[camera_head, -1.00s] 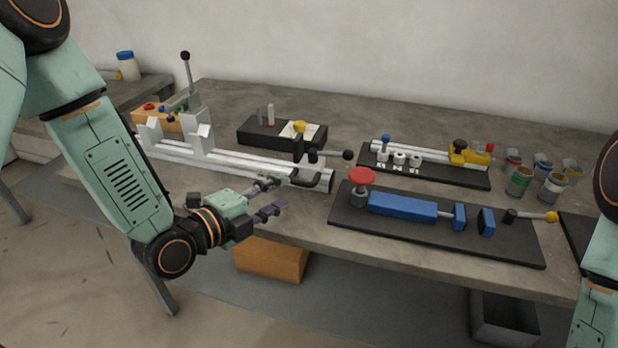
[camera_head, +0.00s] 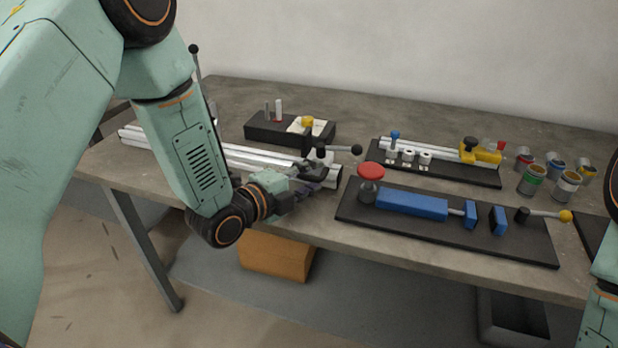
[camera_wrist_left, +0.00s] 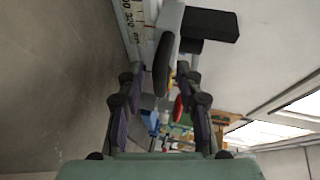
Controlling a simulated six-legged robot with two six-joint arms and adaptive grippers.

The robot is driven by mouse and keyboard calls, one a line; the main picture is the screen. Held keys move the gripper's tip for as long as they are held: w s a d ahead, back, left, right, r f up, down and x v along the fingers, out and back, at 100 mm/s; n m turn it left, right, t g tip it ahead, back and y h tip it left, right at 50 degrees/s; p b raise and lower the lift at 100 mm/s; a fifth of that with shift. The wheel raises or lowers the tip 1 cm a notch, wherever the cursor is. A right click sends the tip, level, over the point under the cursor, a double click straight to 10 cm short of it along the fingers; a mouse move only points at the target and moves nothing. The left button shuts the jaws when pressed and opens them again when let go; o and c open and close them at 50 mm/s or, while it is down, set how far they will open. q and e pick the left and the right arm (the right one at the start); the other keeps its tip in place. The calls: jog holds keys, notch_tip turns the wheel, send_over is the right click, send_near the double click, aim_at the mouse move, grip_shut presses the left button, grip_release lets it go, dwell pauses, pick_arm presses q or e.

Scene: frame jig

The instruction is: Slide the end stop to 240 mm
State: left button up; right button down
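The white rail (camera_head: 252,158) runs along the left front of the bench. The end stop (camera_head: 318,152), dark with a ball-ended lever, sits near the rail's right end. My left gripper (camera_head: 312,180) is at the front of the end stop and hides part of it. In the left wrist view, my left gripper (camera_wrist_left: 160,78) is open, its fingers either side of a dark rounded handle (camera_wrist_left: 162,66), with gaps visible. A black block (camera_wrist_left: 210,23) lies beyond. A printed scale (camera_wrist_left: 133,22) shows on the rail; I cannot read the stop's setting. My right gripper is out of view.
A black fixture board with a red knob (camera_head: 371,171) and blue blocks (camera_head: 411,204) lies right of the rail's end. A black block fixture (camera_head: 262,129) stands behind the rail. Several cans (camera_head: 532,180) stand far right. An orange box (camera_head: 272,254) is under the bench.

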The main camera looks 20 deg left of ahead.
pick_arm(q)
jog(key=shift+c, duration=0.4)
jog(key=c, duration=0.6)
grip_shut()
jog(key=shift+s+f, duration=0.1)
